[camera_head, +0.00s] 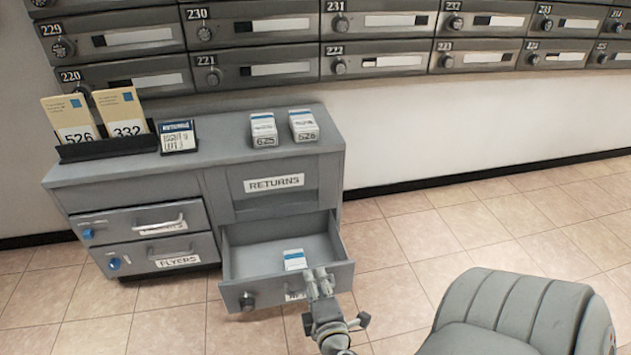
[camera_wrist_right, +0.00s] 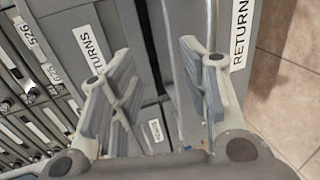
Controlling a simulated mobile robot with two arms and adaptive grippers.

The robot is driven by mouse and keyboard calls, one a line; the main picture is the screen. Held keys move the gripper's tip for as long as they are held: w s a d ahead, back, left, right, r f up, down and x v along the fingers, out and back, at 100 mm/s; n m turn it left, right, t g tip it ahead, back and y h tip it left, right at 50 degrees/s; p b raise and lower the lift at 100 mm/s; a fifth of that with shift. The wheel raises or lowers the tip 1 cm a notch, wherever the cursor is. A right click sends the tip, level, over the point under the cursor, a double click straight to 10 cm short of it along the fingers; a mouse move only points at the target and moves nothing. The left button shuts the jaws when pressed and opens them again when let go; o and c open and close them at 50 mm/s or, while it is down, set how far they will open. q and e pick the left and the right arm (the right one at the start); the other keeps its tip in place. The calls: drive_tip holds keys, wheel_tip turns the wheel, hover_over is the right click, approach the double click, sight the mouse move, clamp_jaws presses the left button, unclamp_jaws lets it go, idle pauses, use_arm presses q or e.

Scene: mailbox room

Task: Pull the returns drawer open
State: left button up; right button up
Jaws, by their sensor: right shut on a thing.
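The returns drawer (camera_head: 249,278) is grey and stands pulled out from the lower right of the grey cabinet. Its inside shows, with a small white and blue box (camera_head: 294,259) lying in it. My right gripper (camera_head: 318,283) is at the drawer's front, right of its middle, and shut on it. The gripper partly covers the front label, and the exact part held is hidden. My left gripper is out of view.
The cabinet top (camera_head: 225,150) holds two upright cards, a dark sign and two small boxes. A closed FLYERS drawer (camera_head: 130,250) is at the left. A grey rounded seat (camera_head: 520,305) stands at the lower right.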

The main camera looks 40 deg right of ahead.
drive_tip(key=f+v, duration=0.1)
drive_tip(key=v, duration=0.7)
drive_tip(key=shift+s+a+f, duration=0.15)
drive_tip(key=shift+s+a, duration=0.05)
drive_tip(key=shift+s, duration=0.1)
idle(0.4)
